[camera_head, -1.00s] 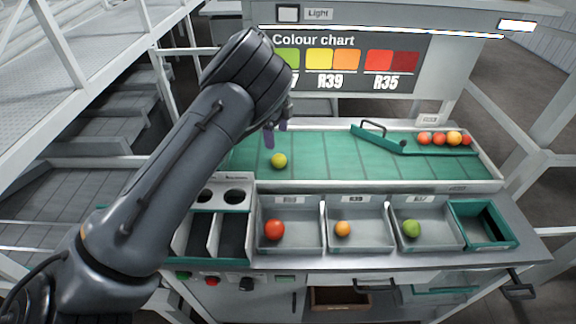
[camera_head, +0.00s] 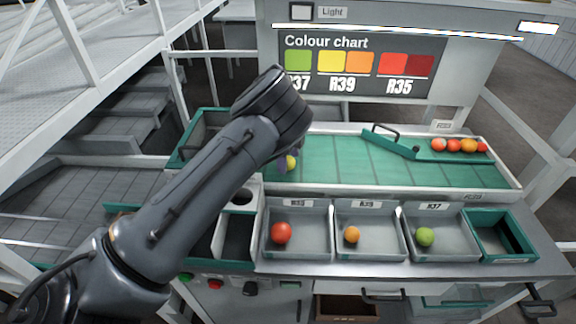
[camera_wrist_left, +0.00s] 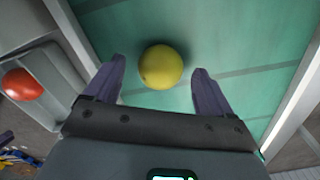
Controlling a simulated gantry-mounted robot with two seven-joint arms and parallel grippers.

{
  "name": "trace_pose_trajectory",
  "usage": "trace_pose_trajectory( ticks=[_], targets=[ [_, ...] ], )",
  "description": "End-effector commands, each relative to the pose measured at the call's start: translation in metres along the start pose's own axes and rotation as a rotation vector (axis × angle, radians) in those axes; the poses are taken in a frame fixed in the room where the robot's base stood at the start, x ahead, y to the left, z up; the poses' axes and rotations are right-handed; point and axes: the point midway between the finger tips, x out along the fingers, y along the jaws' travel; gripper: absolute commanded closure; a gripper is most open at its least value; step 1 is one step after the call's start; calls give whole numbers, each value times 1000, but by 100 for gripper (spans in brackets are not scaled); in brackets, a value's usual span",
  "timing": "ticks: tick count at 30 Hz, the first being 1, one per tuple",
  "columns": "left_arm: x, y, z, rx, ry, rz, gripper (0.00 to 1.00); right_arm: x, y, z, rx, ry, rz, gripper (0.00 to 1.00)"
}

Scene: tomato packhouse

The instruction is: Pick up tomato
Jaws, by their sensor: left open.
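A yellow-green tomato (camera_wrist_left: 161,67) lies on the green belt (camera_wrist_left: 230,30) in the left wrist view. It sits between and just beyond the two purple fingertips of my left gripper (camera_wrist_left: 158,84), which is open and empty. In the head view the same tomato (camera_head: 291,162) is partly hidden by my left gripper (camera_head: 285,158), which is low over the left part of the belt. My right gripper is not in view.
Grey bins in front of the belt hold a red tomato (camera_head: 281,233), an orange one (camera_head: 352,235) and a green one (camera_head: 425,237). Several tomatoes (camera_head: 461,145) wait behind a green gate (camera_head: 392,141) at the belt's right. A colour chart (camera_head: 358,65) stands behind.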

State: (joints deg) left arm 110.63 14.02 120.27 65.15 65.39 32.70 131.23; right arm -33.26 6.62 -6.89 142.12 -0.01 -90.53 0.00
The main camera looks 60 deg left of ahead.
Motion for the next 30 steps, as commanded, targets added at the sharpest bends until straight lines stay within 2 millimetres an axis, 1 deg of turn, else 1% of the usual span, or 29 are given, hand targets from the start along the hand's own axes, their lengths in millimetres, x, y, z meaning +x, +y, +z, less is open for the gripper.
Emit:
trace_pose_trajectory(
  ticks=[1,3,10,11,19,30],
  targets=[
    [7,0,0,0,0,0,16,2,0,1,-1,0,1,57],
    [11,0,0,0,0,0,16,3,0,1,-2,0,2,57],
    [12,0,0,0,0,0,16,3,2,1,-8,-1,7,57],
    [12,0,0,0,0,0,19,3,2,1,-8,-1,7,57],
    [11,0,0,0,1,0,61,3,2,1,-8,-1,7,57],
    [9,0,0,0,1,-1,61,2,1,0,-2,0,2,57]
  ],
)
